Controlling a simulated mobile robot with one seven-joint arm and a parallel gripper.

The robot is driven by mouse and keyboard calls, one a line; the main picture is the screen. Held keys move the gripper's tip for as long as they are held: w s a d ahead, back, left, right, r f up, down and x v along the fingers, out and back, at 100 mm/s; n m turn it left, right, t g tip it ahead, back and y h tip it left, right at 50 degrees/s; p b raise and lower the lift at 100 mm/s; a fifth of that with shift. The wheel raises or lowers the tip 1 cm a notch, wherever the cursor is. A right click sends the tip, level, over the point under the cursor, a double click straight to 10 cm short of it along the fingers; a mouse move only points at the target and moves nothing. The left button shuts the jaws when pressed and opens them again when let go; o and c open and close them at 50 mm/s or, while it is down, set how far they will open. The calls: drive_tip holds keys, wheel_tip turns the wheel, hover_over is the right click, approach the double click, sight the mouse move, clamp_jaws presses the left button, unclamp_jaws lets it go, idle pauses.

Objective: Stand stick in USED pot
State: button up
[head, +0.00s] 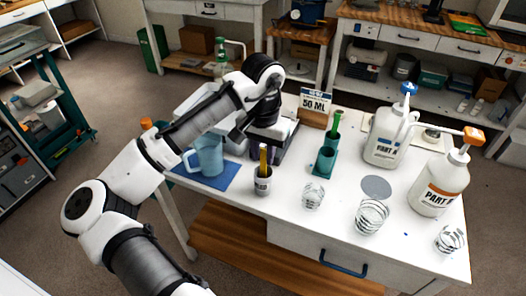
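A small pot (262,187) with a white label band stands near the front edge of the white table; its lettering is too small to read. A yellow stick (263,157) stands nearly upright in it, its top poking above the rim. My arm reaches in from the left and bends down at the wrist. My gripper (264,148) is behind the yellow stick and pot as seen here. Its fingers are dark and partly hidden, so I cannot tell whether they are open, or whether they touch the stick.
A blue jug (208,156) stands on a blue mat (223,183) at left. Green holders (324,163), clear cups (371,216) and two pump bottles (437,185) stand to the right. A "50 ML" sign (315,103) stands behind. A grey disc (376,187) lies on the table.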

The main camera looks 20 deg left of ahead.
drive_tip(key=o, duration=0.3)
wheel_tip(320, 180, up, 14)
drive_tip(key=shift+b, duration=0.4)
drive_tip(key=shift+f, duration=0.1)
idle(0.8)
